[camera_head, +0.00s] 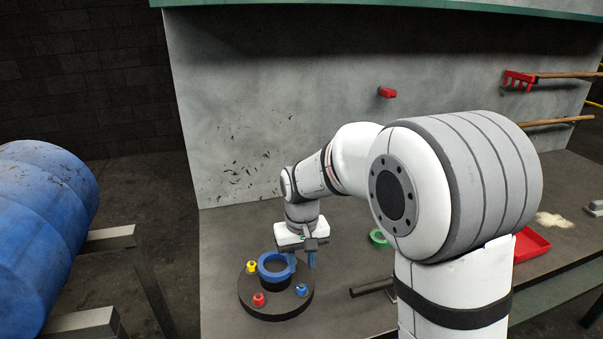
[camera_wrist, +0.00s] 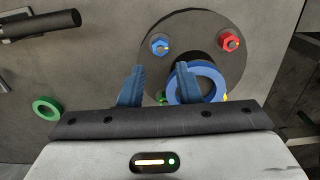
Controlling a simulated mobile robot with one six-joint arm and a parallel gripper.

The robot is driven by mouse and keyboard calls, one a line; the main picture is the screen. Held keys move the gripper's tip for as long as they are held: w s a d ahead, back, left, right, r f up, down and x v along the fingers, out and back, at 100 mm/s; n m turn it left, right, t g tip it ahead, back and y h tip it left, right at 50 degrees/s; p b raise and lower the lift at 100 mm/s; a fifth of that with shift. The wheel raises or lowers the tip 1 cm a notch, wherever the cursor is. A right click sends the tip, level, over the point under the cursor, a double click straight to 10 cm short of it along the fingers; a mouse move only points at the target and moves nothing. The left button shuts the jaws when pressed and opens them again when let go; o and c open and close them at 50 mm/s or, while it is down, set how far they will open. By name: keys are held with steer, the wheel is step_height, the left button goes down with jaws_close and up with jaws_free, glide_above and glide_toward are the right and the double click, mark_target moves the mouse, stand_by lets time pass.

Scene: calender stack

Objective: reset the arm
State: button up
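My gripper (camera_head: 302,262) is at the end of my arm, pointing down over the bench beside a round dark base. In the wrist view its two blue fingers (camera_wrist: 160,70) stand apart with nothing clearly held between them. The right finger overlaps a blue ring (camera_wrist: 216,84); I cannot tell whether it touches.
The dark base (camera_head: 262,312) carries small yellow, red and blue knobs around its rim. A green ring (camera_head: 378,238), a dark bar (camera_head: 370,288) and a red tray (camera_head: 532,245) lie to the right.

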steer(key=s+d+r+m+t, duration=0.1)
steer(key=s+d+r, duration=0.2)
steer(key=s+d, duration=0.4)
steer(key=s+d+r+m+t, duration=0.1)
steer(key=s+d+r+m, duration=0.1)
steer(key=s+d, duration=0.6)
steer(key=s+r, duration=0.1)
steer(key=s, duration=0.3)
steer(key=shift+s+r+t, duration=0.25)
steer(key=shift+r+t, duration=0.15)
